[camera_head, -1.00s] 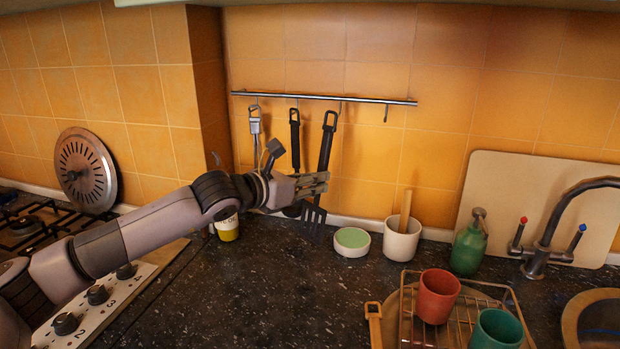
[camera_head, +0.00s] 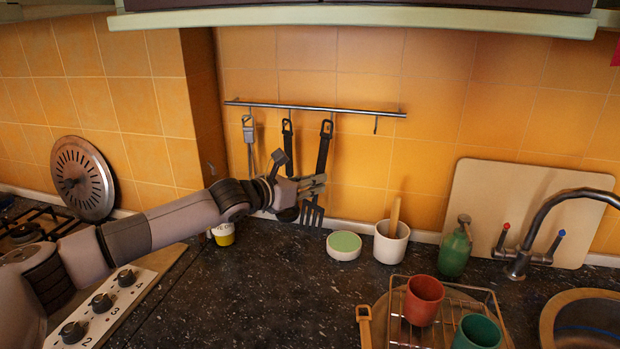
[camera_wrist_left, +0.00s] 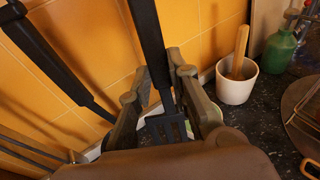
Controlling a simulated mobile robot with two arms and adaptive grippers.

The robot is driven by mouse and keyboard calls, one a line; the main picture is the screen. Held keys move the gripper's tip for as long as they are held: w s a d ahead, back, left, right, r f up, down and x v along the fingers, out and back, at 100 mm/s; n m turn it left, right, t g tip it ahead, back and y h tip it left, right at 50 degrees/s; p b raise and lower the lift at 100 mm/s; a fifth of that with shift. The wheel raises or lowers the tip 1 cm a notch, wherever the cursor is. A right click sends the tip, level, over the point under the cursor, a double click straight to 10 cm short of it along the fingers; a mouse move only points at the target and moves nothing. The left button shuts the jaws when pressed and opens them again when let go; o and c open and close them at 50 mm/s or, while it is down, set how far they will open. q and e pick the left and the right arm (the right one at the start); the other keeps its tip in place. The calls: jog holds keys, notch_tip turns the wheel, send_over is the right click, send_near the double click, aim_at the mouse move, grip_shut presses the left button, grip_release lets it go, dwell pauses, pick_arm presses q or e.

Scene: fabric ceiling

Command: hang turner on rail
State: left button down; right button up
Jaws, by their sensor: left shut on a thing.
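The turner, black with a slotted head (camera_head: 312,214), hangs down upright just in front of the orange tiled wall. Its looped top end (camera_head: 326,128) is just below the steel rail (camera_head: 270,106), close to a hook; I cannot tell whether the loop is on the hook. My left gripper (camera_head: 318,184) is shut on the turner's lower shaft. In the left wrist view, the turner's dark shaft (camera_wrist_left: 149,38) runs between the fingers, with the slotted head beyond them. My right gripper is not in view.
A grey-handled utensil (camera_head: 248,133) and a black-handled one (camera_head: 287,131) hang left of the turner. One rail hook (camera_head: 376,126) on the right is empty. A green-topped round dish (camera_head: 343,246), a white pot (camera_head: 391,246) and a green bottle (camera_head: 455,250) stand below right.

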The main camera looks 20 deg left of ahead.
pick_arm(q)
jog(key=shift+w+r+p, duration=0.15)
jog(key=shift+w+p, duration=0.5)
jog(key=shift+p, duration=0.1)
jog(key=shift+w+f, duration=0.7)
jog(key=c, duration=1.4)
grip_release()
